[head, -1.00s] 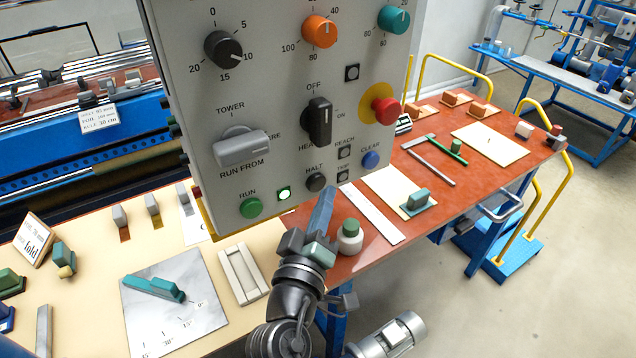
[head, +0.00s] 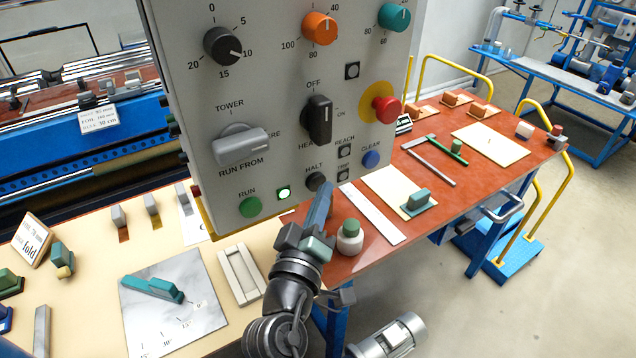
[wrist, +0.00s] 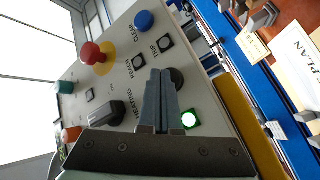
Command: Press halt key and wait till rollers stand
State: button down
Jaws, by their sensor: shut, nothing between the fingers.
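The grey control panel (head: 215,110) fills the upper middle of the head view. The dark halt key (head: 315,181) sits above its lower edge under the label HALT, and it shows partly behind my fingers in the wrist view (wrist: 178,78). My gripper (head: 326,188) is shut and empty, its blue-grey fingertips right at the halt key; I cannot tell whether they touch it. A lamp beside the green RUN key (head: 250,207) is lit green (head: 284,194). The rollers (head: 70,158) of the machine lie behind the panel at the left; their motion cannot be told.
The red emergency knob (head: 386,109) and blue CLEAR key (head: 370,159) are on the panel right of my gripper. A white bottle with a green cap (head: 350,237) stands on the red-brown table close to my wrist. The cream table (head: 85,225) is at the lower left.

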jog(key=shift+w+a+b, duration=0.3)
jog(key=shift+w, duration=0.1)
dwell(0.5)
jog(key=shift+s, duration=0.1)
jog(key=shift+s+d, duration=0.5)
jog(key=shift+s, duration=0.15)
jog(key=s+d+p, duration=0.1)
jog(key=s, duration=0.1)
jog(key=s+d+p, duration=0.1)
jog(key=s+d, duration=0.1)
dwell(0.6)
dwell(0.5)
